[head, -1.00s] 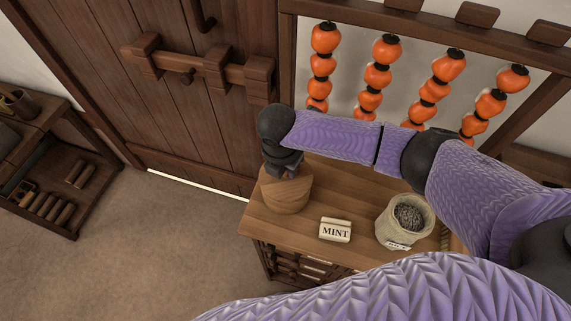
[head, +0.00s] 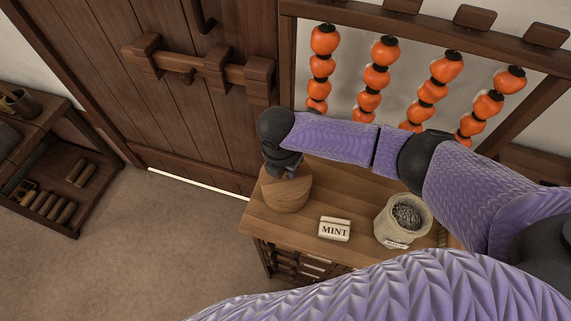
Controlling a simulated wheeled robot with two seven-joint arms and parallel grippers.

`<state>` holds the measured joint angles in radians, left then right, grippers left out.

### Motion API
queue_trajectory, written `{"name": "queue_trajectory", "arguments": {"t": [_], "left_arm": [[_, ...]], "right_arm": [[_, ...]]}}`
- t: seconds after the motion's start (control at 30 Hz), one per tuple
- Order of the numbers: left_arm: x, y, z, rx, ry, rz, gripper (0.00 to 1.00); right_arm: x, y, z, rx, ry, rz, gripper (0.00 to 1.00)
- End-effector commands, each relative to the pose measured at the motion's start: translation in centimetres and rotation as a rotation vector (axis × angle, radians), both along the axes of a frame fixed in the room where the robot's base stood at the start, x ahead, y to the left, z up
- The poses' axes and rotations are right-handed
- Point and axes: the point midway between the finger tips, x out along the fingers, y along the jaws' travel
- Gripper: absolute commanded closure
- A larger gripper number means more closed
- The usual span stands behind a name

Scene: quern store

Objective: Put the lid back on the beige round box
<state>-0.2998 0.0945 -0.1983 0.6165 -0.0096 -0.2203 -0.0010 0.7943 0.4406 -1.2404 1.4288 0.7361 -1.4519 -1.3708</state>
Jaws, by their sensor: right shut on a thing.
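The beige round box (head: 392,228) stands open at the right of the wooden table, with dark grey stuff showing inside. My right gripper (head: 287,174) is at the table's left end, pointing down at the top of a round wooden block (head: 287,196). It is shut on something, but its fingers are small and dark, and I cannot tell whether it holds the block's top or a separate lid. No lid shows clearly. My left gripper is not in view.
A white MINT label block (head: 334,229) stands on the table (head: 295,227) between the wooden block and the beige box. Strings of orange fruit (head: 376,78) hang behind. A barred door (head: 200,110) is at the back left. My arm covers the table's back part.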

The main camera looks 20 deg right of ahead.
Motion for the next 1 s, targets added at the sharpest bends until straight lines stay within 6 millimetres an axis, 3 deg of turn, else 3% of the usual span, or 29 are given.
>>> {"name": "queue_trajectory", "arguments": {"t": [0.2,0.23,0.4,0.57,0.7,1.0], "left_arm": [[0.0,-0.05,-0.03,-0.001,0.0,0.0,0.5],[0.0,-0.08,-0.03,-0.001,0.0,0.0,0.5],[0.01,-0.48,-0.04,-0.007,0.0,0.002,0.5],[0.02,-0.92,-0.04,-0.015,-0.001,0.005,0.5],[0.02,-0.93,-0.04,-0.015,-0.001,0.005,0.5],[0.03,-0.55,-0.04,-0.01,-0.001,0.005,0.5]], "right_arm": [[0.0,0.02,-0.03,0.0,0.0,0.0,1.0],[0.0,0.02,-0.03,0.0,0.0,0.0,0.62],[0.0,0.02,-0.03,0.0,0.0,0.0,0.28],[0.0,0.02,-0.03,0.0,0.0,0.0,0.28],[-0.01,0.01,-0.03,0.0,0.0,0.0,0.0],[-0.01,0.01,-0.03,0.0,0.0,0.0,0.0]]}}
